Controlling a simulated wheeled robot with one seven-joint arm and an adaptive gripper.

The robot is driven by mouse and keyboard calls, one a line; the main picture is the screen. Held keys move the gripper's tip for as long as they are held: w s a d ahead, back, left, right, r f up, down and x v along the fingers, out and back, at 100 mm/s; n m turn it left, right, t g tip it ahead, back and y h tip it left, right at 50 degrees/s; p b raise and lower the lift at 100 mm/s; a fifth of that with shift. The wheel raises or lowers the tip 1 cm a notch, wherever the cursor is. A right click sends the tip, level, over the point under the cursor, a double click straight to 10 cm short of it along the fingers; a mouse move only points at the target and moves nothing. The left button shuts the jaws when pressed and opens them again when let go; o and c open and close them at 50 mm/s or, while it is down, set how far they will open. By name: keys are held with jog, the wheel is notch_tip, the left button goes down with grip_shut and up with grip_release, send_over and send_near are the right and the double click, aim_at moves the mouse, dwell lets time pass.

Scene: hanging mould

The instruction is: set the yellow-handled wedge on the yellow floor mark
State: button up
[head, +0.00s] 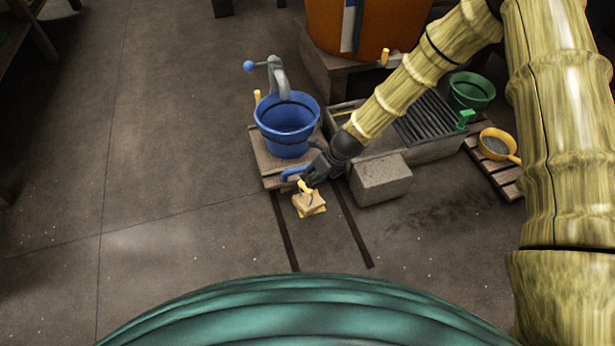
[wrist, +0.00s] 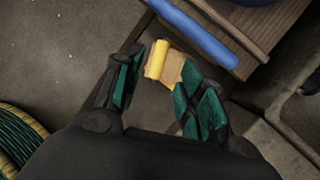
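The wedge (head: 308,203) is a tan block with a yellow handle (head: 305,187) on top. It is at the floor mark (head: 321,211), whose yellow shows along the block's lower and right edges; most of the mark is hidden. My gripper (head: 309,181) is just above the block, at the handle. In the wrist view, my gripper (wrist: 160,70) has its green-padded fingers spread. The yellow handle (wrist: 156,59) and tan block (wrist: 175,68) show between and just past the fingertips, with a slim gap beside the left finger.
A blue bucket (head: 287,130) stands on a wooden platform (head: 264,165) behind the wedge, with a blue bar (wrist: 198,32) at its near edge. A grey block (head: 380,178) sits close on the right. Dark rails (head: 285,233) flank the wedge. Floor to the left is clear.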

jog(key=shift+p+v, duration=0.4)
jog(key=shift+v, duration=0.95)
jog(key=s+d+f+n+h, duration=0.1)
jog(key=s+d+f+n, duration=0.3)
jog(key=s, duration=0.3)
jog(key=s+d+f+n+g+h, duration=0.1)
jog(key=s+d+f+n, duration=0.15)
jog(key=s+n, duration=0.3)
jog(key=s+d+f+n+h, duration=0.1)
jog(key=s+d+f+n, duration=0.2)
jog(key=s+d+n, duration=0.65)
jog(key=s+n, duration=0.3)
jog(key=s, duration=0.3)
jog(key=s+d+r+n+g+h, duration=0.1)
jog(key=s+d+n, duration=0.2)
jog(key=s+n, duration=0.3)
jog(key=s, duration=0.3)
jog(key=shift+s+d+h, duration=0.25)
jog(key=shift+h, duration=0.05)
jog(key=shift+w+r, duration=0.1)
